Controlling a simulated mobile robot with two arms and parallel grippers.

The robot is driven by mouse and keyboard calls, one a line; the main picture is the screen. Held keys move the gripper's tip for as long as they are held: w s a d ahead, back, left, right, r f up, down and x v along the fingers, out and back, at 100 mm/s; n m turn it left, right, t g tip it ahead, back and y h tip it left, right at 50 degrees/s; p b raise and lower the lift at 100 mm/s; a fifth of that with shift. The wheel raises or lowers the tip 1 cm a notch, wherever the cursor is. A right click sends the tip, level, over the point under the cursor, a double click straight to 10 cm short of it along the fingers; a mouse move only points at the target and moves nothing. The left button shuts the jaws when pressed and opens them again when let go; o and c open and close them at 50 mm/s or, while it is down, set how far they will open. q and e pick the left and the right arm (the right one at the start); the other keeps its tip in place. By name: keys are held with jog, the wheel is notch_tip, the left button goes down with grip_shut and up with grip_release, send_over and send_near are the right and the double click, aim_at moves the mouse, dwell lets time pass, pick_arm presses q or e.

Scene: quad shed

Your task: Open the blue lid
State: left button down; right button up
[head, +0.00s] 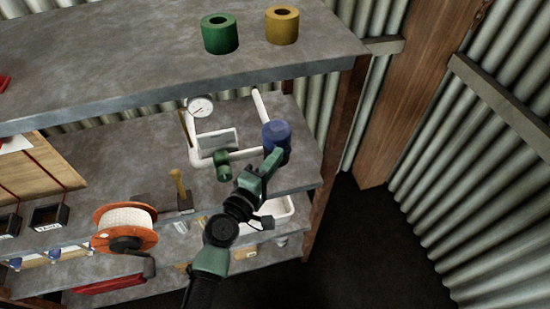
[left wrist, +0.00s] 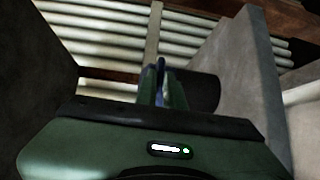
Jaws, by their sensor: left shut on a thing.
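The blue lid (head: 277,133) is a round cap at the right end of the middle shelf, beside white pipework. A darker part shows just below it. My left gripper (head: 277,157) reaches up to its near side and is shut on it. In the left wrist view the fingers (left wrist: 161,84) are close together, with a thin strip of blue between their tips. A dark round body (left wrist: 203,91) stands just behind and right of the fingers. The fingers hide part of the lid's near side. My right gripper is in neither view.
An orange spool (head: 124,228) is at lower left. Floor at right is clear.

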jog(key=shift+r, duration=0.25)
